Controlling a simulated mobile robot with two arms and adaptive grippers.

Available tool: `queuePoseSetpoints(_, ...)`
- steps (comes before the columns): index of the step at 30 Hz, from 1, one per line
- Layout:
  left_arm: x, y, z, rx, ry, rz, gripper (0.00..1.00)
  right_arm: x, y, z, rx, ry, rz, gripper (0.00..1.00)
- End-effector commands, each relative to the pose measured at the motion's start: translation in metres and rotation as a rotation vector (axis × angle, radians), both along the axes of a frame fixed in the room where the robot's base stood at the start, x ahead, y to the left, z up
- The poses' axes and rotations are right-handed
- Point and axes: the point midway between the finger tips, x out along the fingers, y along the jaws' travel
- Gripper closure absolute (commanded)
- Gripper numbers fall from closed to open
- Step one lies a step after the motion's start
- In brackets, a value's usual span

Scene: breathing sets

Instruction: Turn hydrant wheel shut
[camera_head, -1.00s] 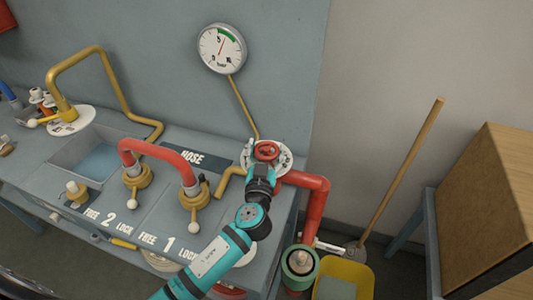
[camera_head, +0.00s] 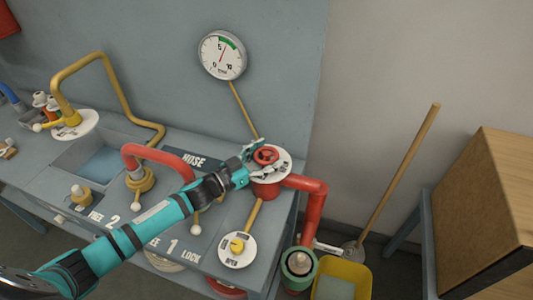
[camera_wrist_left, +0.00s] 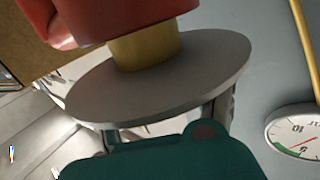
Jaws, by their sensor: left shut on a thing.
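The red hydrant wheel (camera_head: 266,154) sits above a pale round plate (camera_head: 284,167) on top of the red hydrant body (camera_head: 266,188). My left gripper (camera_head: 262,160) reaches the wheel from the left, with its fingers on either side of it, and is shut on it. In the left wrist view, which is upside down, the plate (camera_wrist_left: 165,80) hides the wheel, and the fingers (camera_wrist_left: 180,125) show on the plate's far side. A brass neck (camera_wrist_left: 145,47) joins the plate to the red body. My right gripper is not in view.
A pressure gauge (camera_head: 222,55) stands on the panel behind; its needle points up near 5. A dial with a yellow knob (camera_head: 237,246) lies in front of the hydrant. A red pipe (camera_head: 316,205), yellow bucket (camera_head: 356,272) and wooden-handled tool (camera_head: 400,175) are to the right.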

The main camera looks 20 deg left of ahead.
Motion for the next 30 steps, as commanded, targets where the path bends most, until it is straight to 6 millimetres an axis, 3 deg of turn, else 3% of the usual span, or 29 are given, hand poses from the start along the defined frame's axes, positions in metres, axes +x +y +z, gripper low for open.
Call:
queuePoseSetpoints(20,0.0005,0.0,0.0001,0.001,-0.001,-0.067,0.65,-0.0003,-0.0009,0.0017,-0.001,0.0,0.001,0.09)
queuePoseSetpoints(21,0.0004,-0.0001,0.0001,0.001,-0.001,-0.067,0.32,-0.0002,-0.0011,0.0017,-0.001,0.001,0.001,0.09)
queuePoseSetpoints(26,0.0004,-0.0002,0.0001,0.001,-0.001,-0.067,0.11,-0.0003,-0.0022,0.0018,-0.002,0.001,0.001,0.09)
queuePoseSetpoints(30,0.0003,-0.0003,0.0,0.0,0.0,-0.067,0.09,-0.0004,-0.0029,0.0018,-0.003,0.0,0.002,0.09)
